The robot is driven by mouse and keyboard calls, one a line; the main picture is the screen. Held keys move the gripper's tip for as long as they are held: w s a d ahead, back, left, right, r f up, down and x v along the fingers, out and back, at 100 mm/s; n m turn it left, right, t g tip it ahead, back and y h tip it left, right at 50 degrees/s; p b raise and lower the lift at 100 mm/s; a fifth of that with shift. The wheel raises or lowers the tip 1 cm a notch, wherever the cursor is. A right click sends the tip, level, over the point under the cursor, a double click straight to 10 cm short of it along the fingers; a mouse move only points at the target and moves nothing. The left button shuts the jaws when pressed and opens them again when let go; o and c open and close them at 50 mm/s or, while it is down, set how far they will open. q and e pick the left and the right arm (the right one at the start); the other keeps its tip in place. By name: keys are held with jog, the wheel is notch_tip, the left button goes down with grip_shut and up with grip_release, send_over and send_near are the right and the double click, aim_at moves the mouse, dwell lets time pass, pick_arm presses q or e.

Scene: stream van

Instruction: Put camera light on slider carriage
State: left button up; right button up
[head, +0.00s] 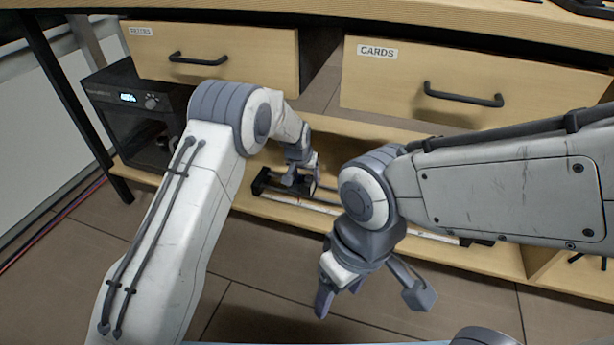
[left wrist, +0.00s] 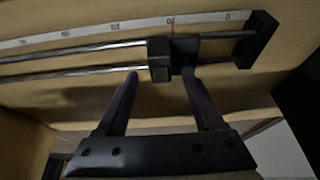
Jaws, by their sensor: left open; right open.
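The slider lies on the low shelf, with two metal rails (left wrist: 80,58), a black end block (left wrist: 262,40) and a ruler strip beside them. Its black carriage (left wrist: 184,52) sits on the rails near the end block, at the red mark. A small black box (left wrist: 158,62), which may be the camera light, is at the carriage; I cannot tell whether it rests on it. My left gripper (left wrist: 160,74) is open, its fingertips on either side of the box. In the head view the left gripper (head: 303,173) is at the slider's left end. My right gripper (head: 372,297) is open and empty, in front of the shelf.
Two drawers hang above the shelf, the left one (head: 220,65) and the one labelled CARDS (head: 400,90). A black appliance (head: 135,110) with a lit display stands at the left. Tiled floor (head: 265,300) lies in front.

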pick_arm(q)
jog(key=shift+p+v, duration=0.3)
jog(key=shift+v, duration=0.8)
jog(key=s+d+r+m+g, duration=0.1)
jog(key=s+d+r, duration=0.1)
jog(key=s+r, duration=0.65)
jog(key=s+d+r+m+g, duration=0.1)
jog(key=s+r, duration=0.5)
jog(key=s, duration=0.6)
jog(key=s+a+r+m+g, duration=0.1)
jog(key=s+a, duration=0.2)
jog(key=s, duration=0.8)
jog(key=s+a+r+g, duration=0.1)
jog(key=s+a, duration=0.3)
jog(key=s, duration=0.8)
jog(key=shift+r+m, duration=0.2)
jog(key=shift+m, duration=0.2)
jog(key=shift+s, duration=0.1)
